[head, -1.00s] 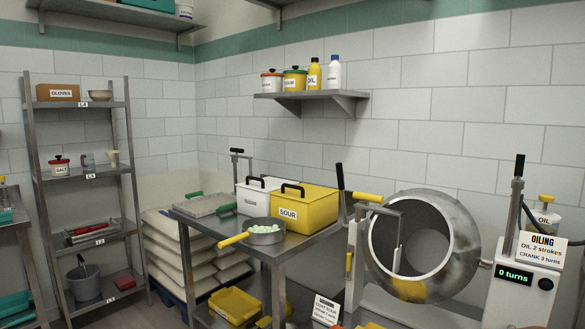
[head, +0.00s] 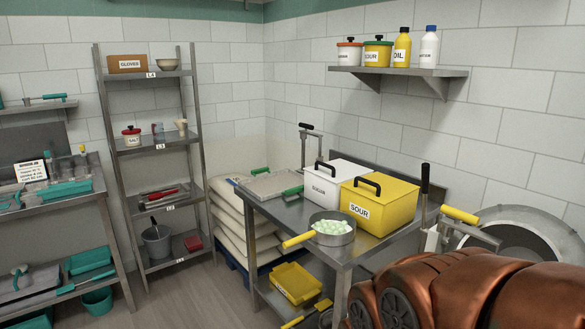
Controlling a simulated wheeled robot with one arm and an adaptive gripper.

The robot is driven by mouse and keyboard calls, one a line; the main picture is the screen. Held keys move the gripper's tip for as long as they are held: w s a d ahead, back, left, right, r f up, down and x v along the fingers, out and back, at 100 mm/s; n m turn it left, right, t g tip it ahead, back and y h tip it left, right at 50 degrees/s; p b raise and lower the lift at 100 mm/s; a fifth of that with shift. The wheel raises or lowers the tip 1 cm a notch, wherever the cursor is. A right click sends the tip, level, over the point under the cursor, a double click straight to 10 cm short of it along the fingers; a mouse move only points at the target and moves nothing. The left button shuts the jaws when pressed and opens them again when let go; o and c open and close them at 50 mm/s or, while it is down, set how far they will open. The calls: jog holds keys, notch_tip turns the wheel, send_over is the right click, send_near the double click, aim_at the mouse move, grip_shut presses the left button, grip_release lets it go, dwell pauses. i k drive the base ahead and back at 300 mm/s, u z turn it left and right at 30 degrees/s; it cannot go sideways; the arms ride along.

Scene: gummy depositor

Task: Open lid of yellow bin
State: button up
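The yellow bin (head: 386,211), labelled SOUR, stands on the steel table in the head view. Its yellow lid (head: 388,190) is on and closed, with a dark handle (head: 367,184) on top. A white bin (head: 322,188) with its own dark-handled lid stands just left of it. My copper-coloured arm fills the lower right of the view, in front of and below the yellow bin. My gripper cannot be made out, so its fingers and any contact are not shown.
A pan (head: 333,238) of pale pieces with a yellow handle sits in front of the yellow bin. A dark-knobbed lever (head: 424,190) stands to its right, near the drum (head: 530,238). A shelf (head: 400,72) with tubs and bottles hangs above.

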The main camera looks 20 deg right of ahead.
aim_at(383, 189)
jog(key=u, duration=0.1)
jog(key=i, duration=1.95)
jog(key=z, duration=0.55)
